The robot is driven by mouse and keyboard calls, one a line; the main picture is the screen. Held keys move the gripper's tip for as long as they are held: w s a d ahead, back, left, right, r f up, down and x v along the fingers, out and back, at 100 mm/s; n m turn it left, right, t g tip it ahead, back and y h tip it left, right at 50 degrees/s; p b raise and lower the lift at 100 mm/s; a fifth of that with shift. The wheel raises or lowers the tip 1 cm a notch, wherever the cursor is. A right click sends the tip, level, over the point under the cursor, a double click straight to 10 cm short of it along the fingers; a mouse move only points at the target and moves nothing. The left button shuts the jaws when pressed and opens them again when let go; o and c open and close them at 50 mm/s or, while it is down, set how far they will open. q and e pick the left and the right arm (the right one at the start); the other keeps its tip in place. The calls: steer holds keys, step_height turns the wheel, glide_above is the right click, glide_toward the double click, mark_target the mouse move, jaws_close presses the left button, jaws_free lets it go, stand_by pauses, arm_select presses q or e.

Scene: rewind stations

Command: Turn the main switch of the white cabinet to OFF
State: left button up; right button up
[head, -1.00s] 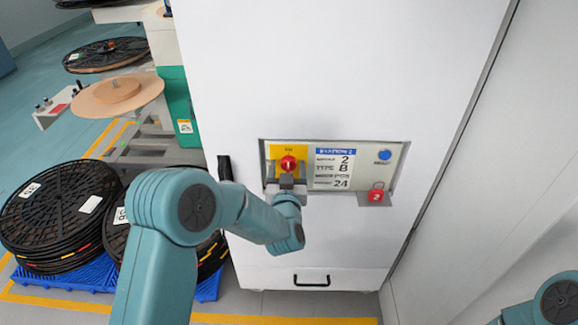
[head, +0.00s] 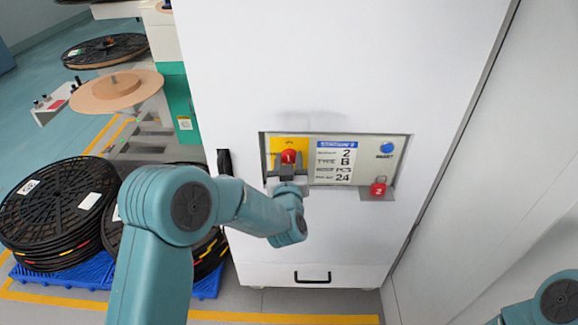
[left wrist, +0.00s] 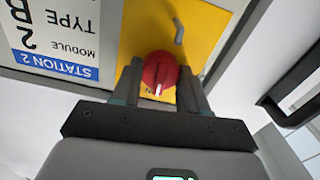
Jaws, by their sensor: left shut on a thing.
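The white cabinet (head: 330,85) fills the middle of the head view, with a recessed panel (head: 372,150) on its front. The main switch, a red rotary knob (head: 288,157), sits on a yellow plate (head: 279,145) at the panel's left. My left gripper (head: 288,170) is at the switch from below. In the left wrist view its two fingers stand on either side of the red knob (left wrist: 160,73) and are shut on it. A pale mark on the knob points toward the gripper. The switch's lettering is too small to read. My right gripper is out of view.
A black handle (head: 224,163) is left of the panel. Stacked black reels (head: 55,215) stand on blue pallets at left. A pale wall is close at right.

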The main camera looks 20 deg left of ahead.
arm_select(q)
steer(key=n+b, duration=0.4)
steer(key=b, duration=0.2)
steer(key=n+b, duration=0.5)
steer(key=b, duration=0.1)
steer(key=n+b, duration=0.4)
steer(key=b, duration=0.2)
steer(key=shift+f+b, duration=0.3)
steer(key=shift+f, duration=0.1)
steer(key=shift+r+n+b, duration=0.2)
steer(key=shift+n+b, duration=1.35)
steer(key=shift+n, duration=0.35)
steer(key=o, duration=1.1)
steer(key=shift+r, duration=0.1)
steer(key=shift+c, duration=0.2)
steer(key=shift+f, duration=0.25)
steer(key=shift+s, duration=0.1)
